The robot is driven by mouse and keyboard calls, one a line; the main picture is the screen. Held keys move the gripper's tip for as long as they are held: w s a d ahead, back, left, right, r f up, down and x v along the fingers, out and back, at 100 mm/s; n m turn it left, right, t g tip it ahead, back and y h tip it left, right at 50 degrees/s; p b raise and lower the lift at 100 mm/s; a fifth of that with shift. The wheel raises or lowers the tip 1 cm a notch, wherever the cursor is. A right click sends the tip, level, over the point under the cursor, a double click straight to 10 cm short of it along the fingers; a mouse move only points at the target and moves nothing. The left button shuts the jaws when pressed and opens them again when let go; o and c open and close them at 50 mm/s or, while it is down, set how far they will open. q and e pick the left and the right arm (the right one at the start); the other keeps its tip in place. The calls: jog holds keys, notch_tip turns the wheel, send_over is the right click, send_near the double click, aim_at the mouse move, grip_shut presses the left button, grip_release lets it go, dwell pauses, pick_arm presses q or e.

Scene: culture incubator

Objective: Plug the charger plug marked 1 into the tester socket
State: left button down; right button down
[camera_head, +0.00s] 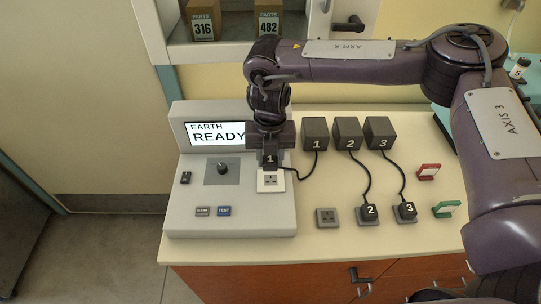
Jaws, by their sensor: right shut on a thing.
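The plug marked 1 (270,159) is black with a white number. My right gripper (269,148) points down and is shut on it. The plug is at the top edge of the white tester socket (271,182), and the lower part of the socket face with its holes shows below it. I cannot tell whether plug and socket touch. A black cord runs from the plug to the charger block marked 1 (316,131). The grey tester (230,189) has a screen (218,134) reading "EARTH READY". My left gripper is not in view.
Charger blocks 2 (347,131) and 3 (380,130) stand beside block 1. Plugs 2 (369,211) and 3 (405,210) sit on grey sockets, with an empty grey socket (326,217) to their left. Red (428,171) and green (446,208) pieces lie at right.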

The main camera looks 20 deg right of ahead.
aim_at(271, 180)
jog(key=shift+f+b, duration=0.3)
jog(key=shift+f, duration=0.25)
jog(key=shift+d+f+b, duration=0.1)
jog(key=shift+f+b, duration=0.2)
jog(key=shift+f, duration=0.1)
jog(key=shift+f+b, duration=0.65)
jog(key=shift+f, duration=0.2)
jog(key=shift+f+b, duration=0.45)
jog(key=shift+f, duration=0.1)
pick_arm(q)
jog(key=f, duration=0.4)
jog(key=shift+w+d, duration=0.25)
pick_arm(e)
jog(key=shift+f, duration=0.15)
pick_arm(q)
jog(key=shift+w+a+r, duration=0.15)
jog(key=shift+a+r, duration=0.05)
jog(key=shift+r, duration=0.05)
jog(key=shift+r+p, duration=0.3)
jog(key=shift+p, duration=0.1)
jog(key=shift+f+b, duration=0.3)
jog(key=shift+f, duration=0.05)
pick_arm(e)
jog(key=shift+f, duration=0.5)
jog(key=c, duration=0.9)
grip_release()
